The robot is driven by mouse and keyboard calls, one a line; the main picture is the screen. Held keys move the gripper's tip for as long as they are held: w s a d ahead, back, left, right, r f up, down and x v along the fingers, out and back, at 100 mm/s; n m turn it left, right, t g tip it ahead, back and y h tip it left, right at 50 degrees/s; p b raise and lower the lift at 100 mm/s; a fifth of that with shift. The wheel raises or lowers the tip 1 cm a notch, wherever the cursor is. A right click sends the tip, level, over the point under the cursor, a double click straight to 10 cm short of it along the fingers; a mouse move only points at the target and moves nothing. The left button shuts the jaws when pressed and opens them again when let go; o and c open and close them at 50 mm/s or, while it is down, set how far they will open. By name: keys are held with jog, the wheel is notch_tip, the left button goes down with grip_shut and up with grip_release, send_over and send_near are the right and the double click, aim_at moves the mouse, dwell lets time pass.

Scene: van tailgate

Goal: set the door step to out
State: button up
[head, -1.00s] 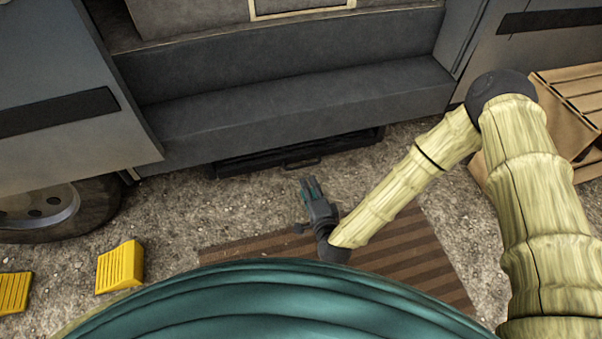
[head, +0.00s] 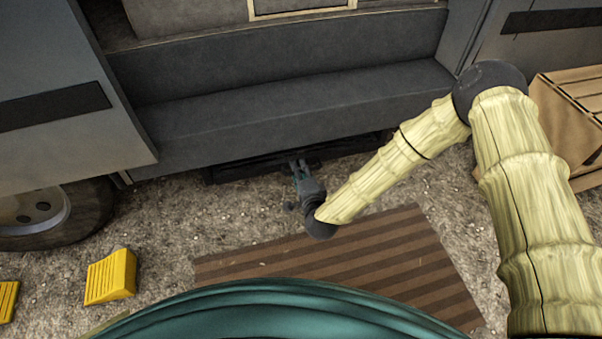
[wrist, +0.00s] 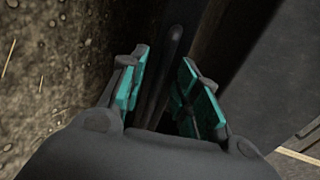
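The door step (head: 235,172) is a dark flat unit low under the van's sill, just above the gravel. Its handle, a dark bar (wrist: 174,48), shows in the wrist view between the two teal-padded fingers. My gripper (head: 299,164) is at the front edge of the step in the head view, over the handle's place, and hides it there. In the wrist view my gripper (wrist: 165,95) is open, with a gap between the fingers around the bar. I cannot tell whether either finger touches it.
The van's grey sill (head: 290,105) overhangs the step. A striped brown mat (head: 350,265) lies on the gravel in front. Yellow wheel chocks (head: 110,277) and a wheel (head: 50,213) are at left.

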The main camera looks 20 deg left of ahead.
jog(key=shift+c, duration=0.5)
jog(key=shift+w, duration=0.1)
grip_shut()
